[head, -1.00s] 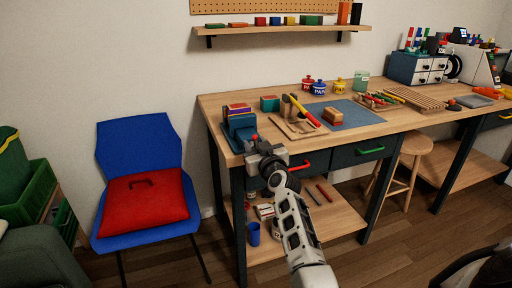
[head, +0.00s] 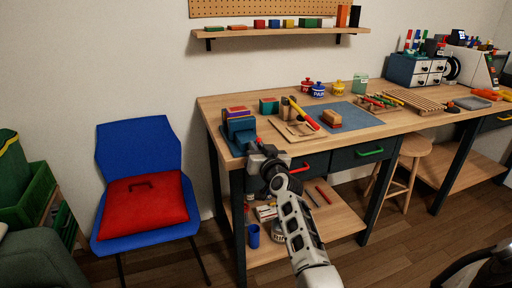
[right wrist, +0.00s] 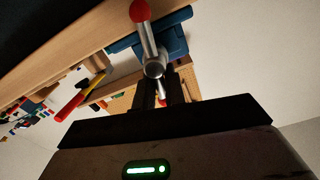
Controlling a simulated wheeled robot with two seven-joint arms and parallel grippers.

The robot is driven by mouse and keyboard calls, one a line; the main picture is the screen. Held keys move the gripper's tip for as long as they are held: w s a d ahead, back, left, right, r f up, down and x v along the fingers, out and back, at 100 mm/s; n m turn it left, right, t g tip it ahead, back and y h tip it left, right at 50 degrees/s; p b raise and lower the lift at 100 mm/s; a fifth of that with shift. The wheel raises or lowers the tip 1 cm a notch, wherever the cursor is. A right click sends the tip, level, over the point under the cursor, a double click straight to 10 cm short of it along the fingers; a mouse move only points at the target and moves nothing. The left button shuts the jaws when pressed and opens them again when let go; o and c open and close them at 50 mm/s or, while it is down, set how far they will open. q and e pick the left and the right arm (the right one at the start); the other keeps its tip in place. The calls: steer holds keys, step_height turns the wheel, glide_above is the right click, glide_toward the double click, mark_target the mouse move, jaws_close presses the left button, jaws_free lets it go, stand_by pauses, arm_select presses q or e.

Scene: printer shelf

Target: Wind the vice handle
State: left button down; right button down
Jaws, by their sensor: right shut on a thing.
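The blue vice (head: 240,129) is at the left front corner of the workbench; its blue body also shows in the right wrist view (right wrist: 173,43). Its metal handle (right wrist: 147,40) has a red knob at the top end, and a bit of red shows between my fingers at the lower end. The fingers hide part of the handle. My left gripper is out of view.
The workbench (head: 385,127) carries a wooden tray with tools (head: 298,130), a blue mat (head: 358,116) and several small pots. A drawer with a red handle (head: 300,168) is just right of my gripper.

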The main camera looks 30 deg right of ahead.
steer(key=shift+s+d+f+m, duration=0.1)
steer(key=shift+d+f+m, duration=0.3)
steer(key=shift+m, duration=3.05)
steer(key=shift+s+d+f+m, duration=0.1)
steer(key=shift+f+m, duration=0.6)
steer(key=shift+m, duration=2.7)
steer(key=shift+d+f+m, duration=0.25)
steer(key=shift+f+m, duration=0.3)
steer(key=shift+m, duration=2.9)
steer(key=c, duration=1.5)
jaws_free()
steer(key=shift+a, duration=0.1)
steer(key=shift+o, duration=0.2)
steer(key=shift+f, duration=0.15)
